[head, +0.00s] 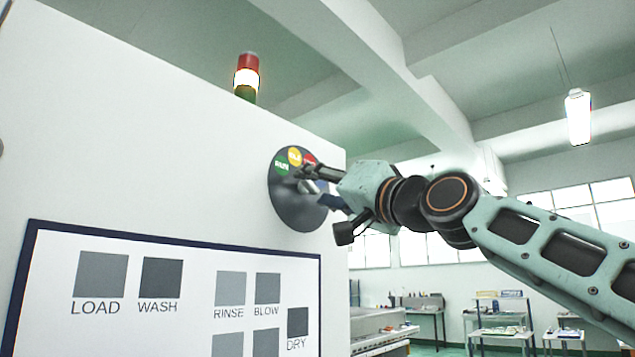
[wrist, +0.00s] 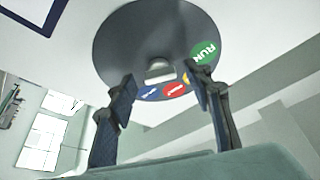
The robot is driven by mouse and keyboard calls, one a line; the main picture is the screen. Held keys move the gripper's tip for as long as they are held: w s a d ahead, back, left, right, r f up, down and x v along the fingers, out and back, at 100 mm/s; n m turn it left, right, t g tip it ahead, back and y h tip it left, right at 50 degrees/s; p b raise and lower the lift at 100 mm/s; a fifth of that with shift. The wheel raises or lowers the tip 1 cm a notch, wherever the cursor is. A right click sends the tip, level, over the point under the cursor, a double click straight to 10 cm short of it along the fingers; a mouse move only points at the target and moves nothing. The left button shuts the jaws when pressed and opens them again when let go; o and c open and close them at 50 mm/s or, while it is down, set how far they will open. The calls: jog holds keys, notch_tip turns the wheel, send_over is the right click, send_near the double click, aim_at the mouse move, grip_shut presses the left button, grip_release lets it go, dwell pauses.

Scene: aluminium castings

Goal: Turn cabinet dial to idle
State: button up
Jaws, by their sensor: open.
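The cabinet dial (head: 289,211) is a dark grey round plate on the white cabinet face, with green, yellow, red and blue labels along its edge. In the wrist view the dial plate (wrist: 125,40) fills the upper middle, and the green label (wrist: 204,52) reads RUN. The other words are too small to read surely. A pale knob end (wrist: 160,71) shows near the plate's middle, between my fingers in the picture. My gripper (head: 312,186) is open in front of the dial, its fingers (wrist: 163,86) on either side of the knob. Contact and the knob's setting cannot be told.
The white cabinet (head: 150,130) carries a dark-framed panel (head: 190,285) marked LOAD, WASH, RINSE, BLOW and DRY below the dial. A signal tower (head: 247,77) stands on top. Workbenches (head: 500,335) stand far behind at lower right.

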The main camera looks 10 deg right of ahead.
jog(key=shift+w, duration=0.1)
jog(key=c, duration=1.1)
jog(key=shift+c, duration=0.2)
jog(key=shift+r+m, duration=0.1)
jog(key=shift+m, duration=0.3)
jog(key=m+h+p, duration=0.2)
jog(key=m, duration=0.2)
jog(key=shift+r+m, duration=0.15)
jog(key=shift+m, duration=0.25)
jog(key=shift+a+m+g+h+p, duration=0.1)
jog(key=shift+m+g+h+p, duration=0.15)
jog(key=shift+m+h+p, duration=0.5)
jog(key=shift+a+m+g+h+p, duration=0.15)
jog(key=shift+m+g+p, duration=0.2)
jog(key=shift+m, duration=0.8)
jog(key=o, duration=1.1)
